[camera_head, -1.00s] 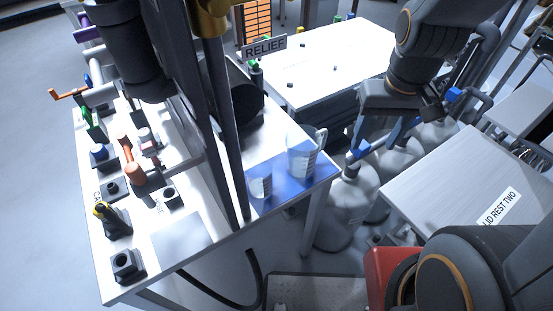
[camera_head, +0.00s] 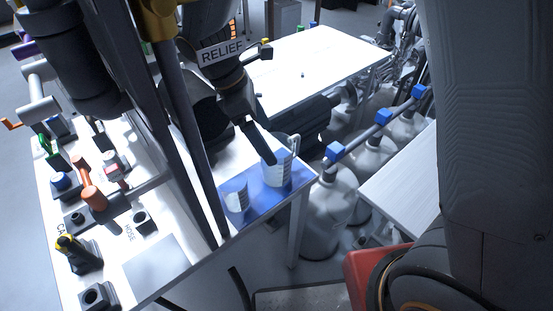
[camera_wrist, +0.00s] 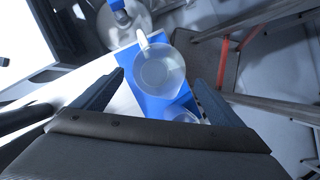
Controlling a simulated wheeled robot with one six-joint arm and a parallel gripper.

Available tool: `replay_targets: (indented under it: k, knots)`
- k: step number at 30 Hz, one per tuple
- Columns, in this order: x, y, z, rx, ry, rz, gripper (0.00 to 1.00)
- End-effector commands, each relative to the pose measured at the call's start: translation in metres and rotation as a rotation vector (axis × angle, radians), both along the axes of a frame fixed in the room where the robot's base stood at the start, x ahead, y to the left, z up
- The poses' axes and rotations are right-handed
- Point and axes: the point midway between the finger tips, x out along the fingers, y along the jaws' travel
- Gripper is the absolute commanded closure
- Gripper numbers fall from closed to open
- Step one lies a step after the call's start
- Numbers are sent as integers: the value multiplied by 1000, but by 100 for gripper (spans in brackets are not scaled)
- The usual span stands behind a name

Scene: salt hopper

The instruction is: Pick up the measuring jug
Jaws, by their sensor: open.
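The measuring jug (camera_head: 276,170) is clear, with markings and a handle, and stands upright on a blue mat (camera_head: 256,202) at the table corner. It also shows from above in the wrist view (camera_wrist: 160,72), with its handle toward the top. A smaller clear cup (camera_head: 236,200) stands beside it on the mat; in the wrist view its rim (camera_wrist: 186,116) is partly hidden behind my gripper. My gripper (camera_wrist: 160,84) is open and empty, with the jug seen between its fingers. In the head view one finger shows just above and left of the jug.
Dark upright posts (camera_head: 190,150) stand left of the mat. Valves and orange handles (camera_head: 92,196) crowd the white table's left part. White bottles with blue caps (camera_head: 333,190) stand right of the table. A white table (camera_head: 310,62) lies behind.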

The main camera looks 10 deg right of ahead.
Motion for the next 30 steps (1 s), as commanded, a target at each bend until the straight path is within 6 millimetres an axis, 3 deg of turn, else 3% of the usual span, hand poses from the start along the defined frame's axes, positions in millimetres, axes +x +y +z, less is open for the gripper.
replay_targets:
  k: [12, 21, 29, 30]
  knots:
    - [0, -21, -45, 1, 1, -3, 9]
    - [0, -22, -50, 3, -2, -4, 9]
    - [0, -22, -49, 3, -2, -4, 52]
    - [0, -22, -49, 3, -2, -4, 53]
